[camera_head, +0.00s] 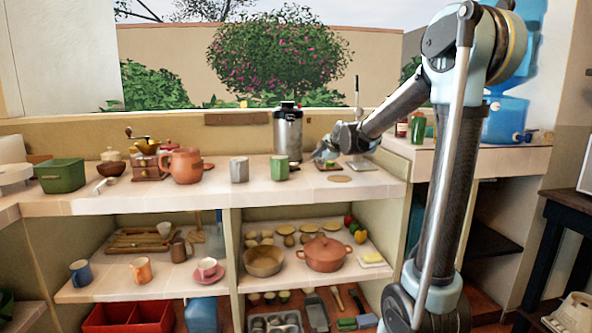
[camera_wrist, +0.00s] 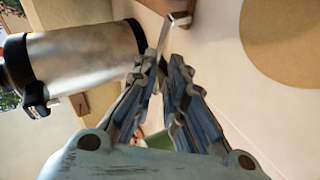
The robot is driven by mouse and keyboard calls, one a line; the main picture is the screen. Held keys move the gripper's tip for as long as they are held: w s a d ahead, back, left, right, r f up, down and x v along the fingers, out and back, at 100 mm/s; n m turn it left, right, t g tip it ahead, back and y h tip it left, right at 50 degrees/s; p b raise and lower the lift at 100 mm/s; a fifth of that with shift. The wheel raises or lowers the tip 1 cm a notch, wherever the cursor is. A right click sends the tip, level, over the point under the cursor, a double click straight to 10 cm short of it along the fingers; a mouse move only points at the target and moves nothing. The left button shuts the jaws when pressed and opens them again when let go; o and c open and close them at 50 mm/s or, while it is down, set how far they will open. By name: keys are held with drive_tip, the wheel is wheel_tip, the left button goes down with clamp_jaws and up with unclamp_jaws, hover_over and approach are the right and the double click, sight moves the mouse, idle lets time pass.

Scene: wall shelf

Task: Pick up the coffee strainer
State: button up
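I cannot identify the coffee strainer with certainty. A thin, pale metal piece with a flat end (camera_wrist: 181,18) shows just past my fingertips in the wrist view; it may be part of it. My gripper (camera_wrist: 164,66) has its two ridged fingers a little apart, with a narrow gap between them. Whether the metal piece lies between the fingers or behind them is unclear. In the head view my gripper (camera_head: 322,156) is low over the upper counter, right of the steel urn (camera_head: 288,135). The urn (camera_wrist: 75,66) lies close on the left in the wrist view.
A small dark tray (camera_head: 330,168) and a round tan mat (camera_head: 340,179) lie by my gripper. A thin upright rod (camera_head: 357,95) stands just right. The counter front (camera_head: 310,193) is mostly clear.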

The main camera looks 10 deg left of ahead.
drive_tip(key=shift+x, duration=4.5)
clamp_jaws()
wheel_tip(320, 180, up, 11)
drive_tip(key=shift+m, duration=0.4)
drive_tip(key=shift+a+f, duration=0.15)
drive_tip(key=shift+f, duration=4.55)
